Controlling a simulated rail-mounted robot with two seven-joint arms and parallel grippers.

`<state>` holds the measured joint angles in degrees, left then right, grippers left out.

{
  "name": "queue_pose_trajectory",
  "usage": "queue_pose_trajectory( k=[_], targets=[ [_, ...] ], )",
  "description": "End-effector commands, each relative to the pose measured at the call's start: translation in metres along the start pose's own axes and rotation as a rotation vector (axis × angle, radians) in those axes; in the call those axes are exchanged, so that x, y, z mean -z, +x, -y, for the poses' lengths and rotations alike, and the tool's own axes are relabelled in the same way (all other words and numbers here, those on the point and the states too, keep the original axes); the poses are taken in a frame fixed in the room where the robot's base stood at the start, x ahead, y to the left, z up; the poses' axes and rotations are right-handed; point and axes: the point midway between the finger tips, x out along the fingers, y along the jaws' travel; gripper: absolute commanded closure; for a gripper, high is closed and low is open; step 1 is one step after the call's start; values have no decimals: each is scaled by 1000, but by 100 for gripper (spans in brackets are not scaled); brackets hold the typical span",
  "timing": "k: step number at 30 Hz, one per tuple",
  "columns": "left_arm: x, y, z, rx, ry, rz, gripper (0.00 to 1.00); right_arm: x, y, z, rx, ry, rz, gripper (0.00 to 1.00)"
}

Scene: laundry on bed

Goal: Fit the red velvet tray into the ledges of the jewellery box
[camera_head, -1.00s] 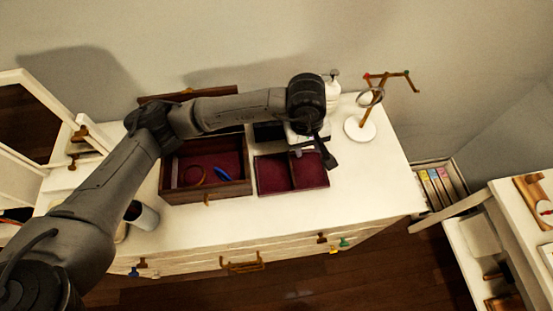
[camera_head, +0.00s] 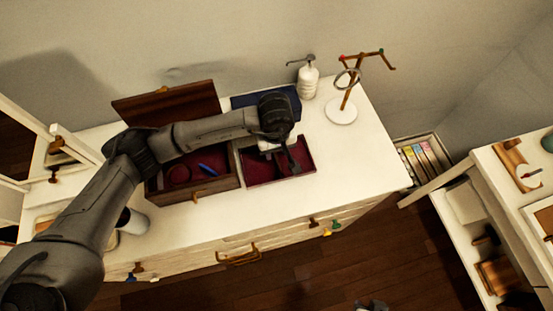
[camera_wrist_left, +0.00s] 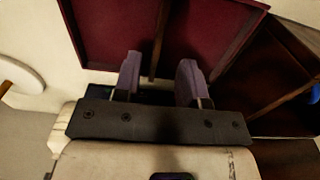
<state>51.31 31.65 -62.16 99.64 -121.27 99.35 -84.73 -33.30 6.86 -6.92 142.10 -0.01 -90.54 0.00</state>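The red velvet tray (camera_head: 303,158) lies flat on the white dresser top, just right of the jewellery box. The brown wooden jewellery box (camera_head: 212,188) is open, its lid (camera_head: 180,103) raised at the back. A blue item (camera_head: 207,168) and a ring-shaped piece (camera_head: 178,174) lie inside it. My left gripper (camera_head: 291,163) is over the tray. In the left wrist view its two fingers (camera_wrist_left: 158,80) are apart, one on each side of the tray's divider (camera_wrist_left: 160,38), holding nothing. A grey part (camera_head: 372,305) at the bottom edge may be my right gripper; its fingers cannot be made out.
A white pump bottle (camera_head: 308,84) and a wooden jewellery stand (camera_head: 341,115) stand behind and right of the tray. A dark blue item (camera_head: 288,97) lies behind my wrist. The dresser's front strip (camera_head: 270,208) is clear.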

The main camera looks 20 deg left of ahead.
Motion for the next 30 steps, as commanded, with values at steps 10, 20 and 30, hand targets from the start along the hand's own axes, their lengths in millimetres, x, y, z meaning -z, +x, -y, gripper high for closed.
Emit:
queue_pose_trajectory(
  k=[10, 20, 30],
  targets=[
    [1, 41, -2, 1, -1, 2, 62, 2, -5, -3, -6, -6, 0, 57],
    [2, 50, -2, 0, -1, -1, 62, 2, -5, -1, -2, 0, -1, 57],
    [2, 50, -2, 0, -1, 0, 88, 3, -5, 1, 3, 5, -2, 57]
  ],
)
